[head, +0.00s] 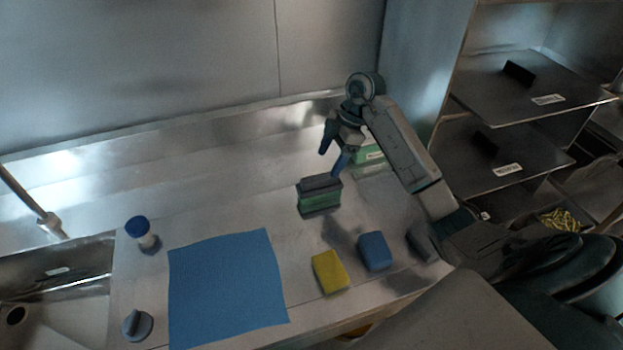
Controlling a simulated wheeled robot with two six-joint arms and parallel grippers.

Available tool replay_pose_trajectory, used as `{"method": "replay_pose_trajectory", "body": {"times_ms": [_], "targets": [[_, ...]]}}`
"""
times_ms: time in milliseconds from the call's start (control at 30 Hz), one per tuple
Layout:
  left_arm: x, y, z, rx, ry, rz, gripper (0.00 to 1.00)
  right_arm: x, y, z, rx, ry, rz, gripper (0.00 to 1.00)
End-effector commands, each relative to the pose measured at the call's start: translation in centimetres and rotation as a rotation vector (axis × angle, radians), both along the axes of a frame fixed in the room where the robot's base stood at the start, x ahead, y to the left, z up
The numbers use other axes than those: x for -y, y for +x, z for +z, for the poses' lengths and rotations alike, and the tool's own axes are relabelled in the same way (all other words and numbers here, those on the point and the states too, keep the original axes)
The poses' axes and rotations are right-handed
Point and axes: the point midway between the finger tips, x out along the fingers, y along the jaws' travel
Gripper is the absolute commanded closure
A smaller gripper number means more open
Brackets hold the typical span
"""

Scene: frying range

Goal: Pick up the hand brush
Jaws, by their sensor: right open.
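A block-shaped item with a dark grey top and a green lower part (320,196), which looks like the hand brush, stands on the steel counter (215,205). My right gripper (333,153) is open and empty, its blue fingertips pointing down just above and behind this item, apart from it as far as I can see. My left gripper is not in view.
A green and white item (370,156) is partly hidden behind my right arm. A blue sponge (374,251), yellow sponge (330,271) and dark grey item (422,243) lie in front. Left are a blue cloth (225,290), blue-capped bottle (143,234) and sink (70,270). Shelves (515,155) stand right.

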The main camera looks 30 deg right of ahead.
Motion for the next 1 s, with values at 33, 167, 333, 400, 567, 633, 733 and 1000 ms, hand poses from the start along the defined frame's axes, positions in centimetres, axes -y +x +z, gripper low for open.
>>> {"method": "replay_pose_trajectory", "body": {"times_ms": [33, 167, 333, 400, 567, 633, 733, 1000], "targets": [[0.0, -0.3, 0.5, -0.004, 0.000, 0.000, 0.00, -0.4, 0.0, -0.6, -0.005, 0.004, 0.001, 0.31], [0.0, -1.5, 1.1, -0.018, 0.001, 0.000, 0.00, -1.2, 0.2, -2.5, -0.005, 0.004, 0.001, 0.31], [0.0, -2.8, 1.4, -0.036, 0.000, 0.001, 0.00, -1.8, 0.4, -4.2, -0.003, 0.003, 0.002, 0.31], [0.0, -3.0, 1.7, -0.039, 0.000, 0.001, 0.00, -1.9, 0.4, -4.5, -0.002, 0.003, 0.002, 0.31], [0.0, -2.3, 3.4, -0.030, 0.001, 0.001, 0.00, -2.5, 0.8, -6.0, -0.005, 0.004, 0.001, 0.31], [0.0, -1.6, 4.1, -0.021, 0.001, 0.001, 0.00, -2.8, 1.0, -7.0, -0.004, 0.004, 0.001, 0.31], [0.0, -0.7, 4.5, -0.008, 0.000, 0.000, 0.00, -3.3, 1.2, -8.4, -0.002, 0.003, 0.001, 0.31], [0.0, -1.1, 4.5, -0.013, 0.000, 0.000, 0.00, -3.5, 1.3, -9.4, 0.000, 0.001, 0.001, 0.31]]}}
